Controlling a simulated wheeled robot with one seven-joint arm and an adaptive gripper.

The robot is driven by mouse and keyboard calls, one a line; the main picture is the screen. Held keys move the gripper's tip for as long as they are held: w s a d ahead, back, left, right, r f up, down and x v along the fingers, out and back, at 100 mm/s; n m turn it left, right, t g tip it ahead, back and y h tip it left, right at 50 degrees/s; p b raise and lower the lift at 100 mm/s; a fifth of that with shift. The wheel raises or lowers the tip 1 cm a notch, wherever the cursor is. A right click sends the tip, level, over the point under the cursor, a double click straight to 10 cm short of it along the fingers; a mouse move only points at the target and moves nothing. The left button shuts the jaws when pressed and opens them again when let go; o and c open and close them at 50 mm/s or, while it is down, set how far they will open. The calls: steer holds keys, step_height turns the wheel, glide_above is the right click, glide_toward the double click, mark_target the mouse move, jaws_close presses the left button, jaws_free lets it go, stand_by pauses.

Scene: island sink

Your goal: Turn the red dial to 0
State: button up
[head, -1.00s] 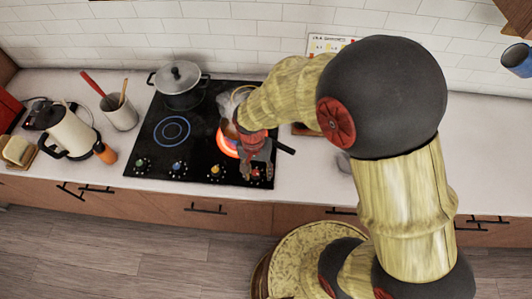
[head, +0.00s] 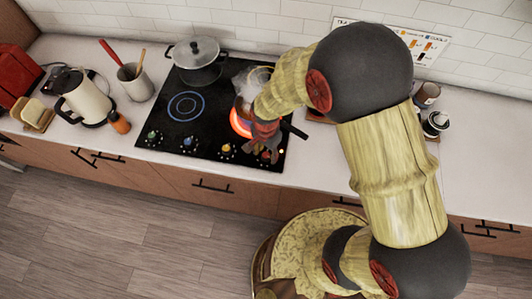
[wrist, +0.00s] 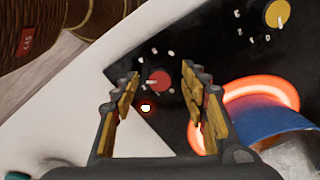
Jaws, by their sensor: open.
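The red dial (wrist: 158,80) is on the black cooktop (head: 207,143) near its front right corner. In the wrist view a small white mark shows on its left side, and white markings sit around it, too small to read. My gripper (wrist: 160,87) is open, with one finger on each side of the dial in the picture. I cannot tell whether either finger touches it. A small lit indicator (wrist: 146,107) shows beside the dial.
A burner (head: 239,122) glows orange close to my gripper, with a blue pan (wrist: 272,124) on it. A yellow dial (wrist: 277,14) is beside the red one. A grey pot (head: 199,62) stands at the back left. Counter right of the cooktop is mostly clear.

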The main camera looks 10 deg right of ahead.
steer(key=shift+f, duration=0.15)
steer(key=shift+c, duration=0.8)
steer(key=c, duration=1)
